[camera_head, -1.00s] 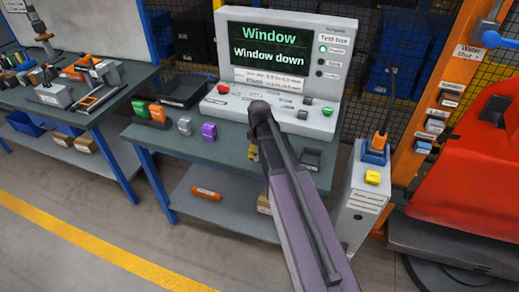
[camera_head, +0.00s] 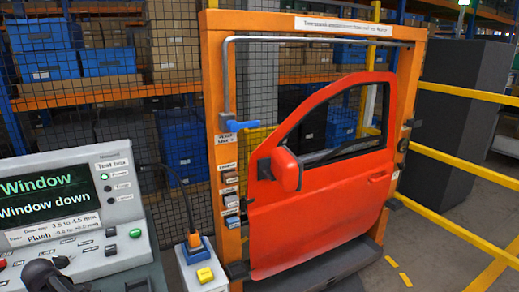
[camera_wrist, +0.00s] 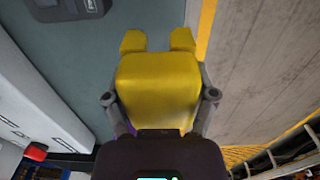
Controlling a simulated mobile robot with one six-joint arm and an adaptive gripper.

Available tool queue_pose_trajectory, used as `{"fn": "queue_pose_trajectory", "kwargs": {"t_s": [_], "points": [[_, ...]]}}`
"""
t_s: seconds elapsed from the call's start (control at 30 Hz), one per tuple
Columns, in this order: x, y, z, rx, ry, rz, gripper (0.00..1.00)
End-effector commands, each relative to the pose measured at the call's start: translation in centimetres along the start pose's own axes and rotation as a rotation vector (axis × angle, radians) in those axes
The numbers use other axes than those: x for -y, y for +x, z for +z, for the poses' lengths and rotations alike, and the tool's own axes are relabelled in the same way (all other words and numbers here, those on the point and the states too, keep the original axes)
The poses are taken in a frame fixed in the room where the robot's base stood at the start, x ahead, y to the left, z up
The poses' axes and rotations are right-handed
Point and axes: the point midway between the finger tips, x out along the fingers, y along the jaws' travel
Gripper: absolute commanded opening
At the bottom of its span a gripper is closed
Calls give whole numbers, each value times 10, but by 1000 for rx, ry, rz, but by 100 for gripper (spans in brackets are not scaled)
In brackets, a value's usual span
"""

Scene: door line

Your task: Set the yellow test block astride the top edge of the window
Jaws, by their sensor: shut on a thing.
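The yellow test block (camera_wrist: 158,85) fills the middle of the wrist view, with two prongs pointing away from the wrist. My gripper (camera_wrist: 160,98) is shut on it, one finger on each side. The block hangs above a grey-green worktop and close to its edge; its height cannot be told. In the head view the red door (camera_head: 318,212) stands upright in an orange frame, at the right of the bench. Its window opening (camera_head: 322,128) shows the background through it, with a dark strip along the lower edge. I cannot make out the glass edge.
A grey test box (camera_head: 75,215) reads "Window down". A pale pedestal (camera_head: 203,258) with a yellow button (camera_head: 205,275) and an orange-blue plug stands between box and door. A blue-handled bar (camera_head: 238,126) hangs at the frame's left. Yellow rails (camera_head: 465,165) stand at right.

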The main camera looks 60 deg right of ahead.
Motion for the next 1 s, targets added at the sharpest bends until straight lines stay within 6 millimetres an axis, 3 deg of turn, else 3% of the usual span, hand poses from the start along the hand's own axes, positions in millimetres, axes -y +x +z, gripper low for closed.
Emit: {"fn": "queue_pose_trajectory", "kwargs": {"t_s": [0.03, 1.0], "points": [[-1, -16, -7, 0, -9, 0, 13], [14, -178, -135, 0, -194, 0, 13]]}}
